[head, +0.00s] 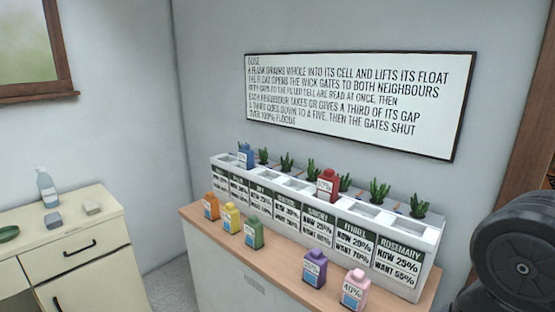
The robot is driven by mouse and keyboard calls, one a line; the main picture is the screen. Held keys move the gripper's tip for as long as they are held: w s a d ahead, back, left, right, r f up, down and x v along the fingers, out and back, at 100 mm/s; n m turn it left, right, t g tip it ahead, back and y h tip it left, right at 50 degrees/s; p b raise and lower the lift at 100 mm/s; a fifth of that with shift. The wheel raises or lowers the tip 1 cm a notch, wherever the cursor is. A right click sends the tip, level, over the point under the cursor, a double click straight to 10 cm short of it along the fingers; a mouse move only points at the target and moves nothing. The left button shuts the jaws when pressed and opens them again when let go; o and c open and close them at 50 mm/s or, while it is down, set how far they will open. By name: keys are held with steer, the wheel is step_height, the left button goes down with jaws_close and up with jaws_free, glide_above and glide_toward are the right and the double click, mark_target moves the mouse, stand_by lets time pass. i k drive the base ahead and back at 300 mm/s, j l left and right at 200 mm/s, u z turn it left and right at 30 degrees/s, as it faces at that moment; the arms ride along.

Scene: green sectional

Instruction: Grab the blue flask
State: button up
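The blue flask (246,157) stands upright at the left end of the long white planter (432,262), at one of its open cells. A pale label shows on its front. I cannot tell whether it sits inside the cell or on its rim. A red flask (328,184) stands at a cell farther right on the same planter. My gripper is not in view. Only a dark, rounded part of my arm shows at the right edge, well apart from the blue flask.
Orange (211,207), yellow (231,219), green (253,234), purple (314,269) and pink (355,291) flasks stand along the wooden cabinet top (284,268) in front of the planter. Small plants rise behind the cells. A cream dresser (75,245) at left holds a pale bottle (47,190).

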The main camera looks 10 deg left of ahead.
mark_target(245, 155)
steer(key=i+j+z, duration=0.25)
steer(key=j+z, duration=0.2)
steer(key=i+j+z, duration=0.1)
steer(key=j+z, duration=0.15)
steer(key=j, duration=0.2)
steer(key=i+j+z, duration=0.1)
steer(key=j, duration=0.55)
steer(key=i+j+z, duration=0.1)
steer(key=j, duration=0.55)
steer(key=i+j+z, duration=0.1)
steer(key=j, duration=0.6)
steer(key=i+j+z, duration=0.1)
steer(key=j, duration=0.55)
steer(key=i+j, duration=0.1)
steer(key=j, duration=0.75)
steer(key=i+j, duration=0.1)
steer(key=j, duration=0.75)
